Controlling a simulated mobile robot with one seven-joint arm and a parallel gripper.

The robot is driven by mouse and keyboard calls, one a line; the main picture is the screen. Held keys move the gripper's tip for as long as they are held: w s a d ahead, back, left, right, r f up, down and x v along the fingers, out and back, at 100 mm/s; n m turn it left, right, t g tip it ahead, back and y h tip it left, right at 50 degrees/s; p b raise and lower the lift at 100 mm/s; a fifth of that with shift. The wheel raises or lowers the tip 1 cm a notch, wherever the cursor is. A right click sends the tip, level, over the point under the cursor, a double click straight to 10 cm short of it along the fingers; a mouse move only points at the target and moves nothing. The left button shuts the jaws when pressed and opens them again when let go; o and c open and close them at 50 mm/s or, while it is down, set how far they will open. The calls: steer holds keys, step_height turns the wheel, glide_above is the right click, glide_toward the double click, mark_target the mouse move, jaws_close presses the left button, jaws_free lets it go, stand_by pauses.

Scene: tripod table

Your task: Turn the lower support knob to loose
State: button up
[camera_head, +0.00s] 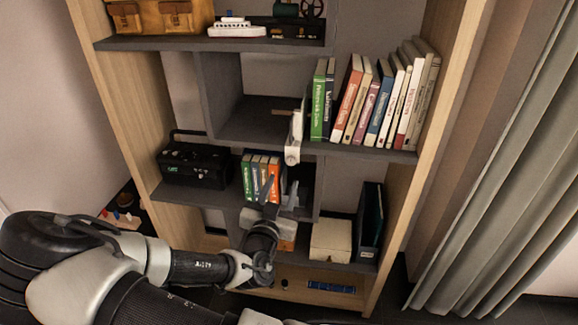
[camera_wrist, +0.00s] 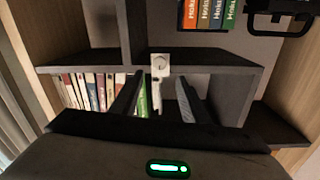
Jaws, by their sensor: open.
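A white support piece (camera_head: 296,135) stands at the left end of the book row on the middle shelf. Its pale round knob (camera_head: 292,157) hangs at the shelf's front edge. In the wrist view the knob (camera_wrist: 159,63) is near the picture's middle, beyond the fingertips. My gripper (camera_head: 280,190) is open and empty, below the knob and a little to its left in the head view. In the wrist view my two dark fingers (camera_wrist: 158,85) stand apart either side of the knob's line, not touching it. I see no second knob clearly.
Books (camera_head: 375,105) fill the middle shelf right of the support. Below are a black radio (camera_head: 193,165), several small books (camera_head: 260,175), a cream box (camera_head: 331,240) and a dark binder (camera_head: 369,225). A grey divider (camera_head: 222,95) and shelf edges bound the space.

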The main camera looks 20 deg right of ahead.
mark_target(291, 162)
steer(key=x, duration=0.9)
steer(key=shift+w+d, duration=0.15)
steer(key=c, duration=1.1)
steer(key=shift+o, duration=0.2)
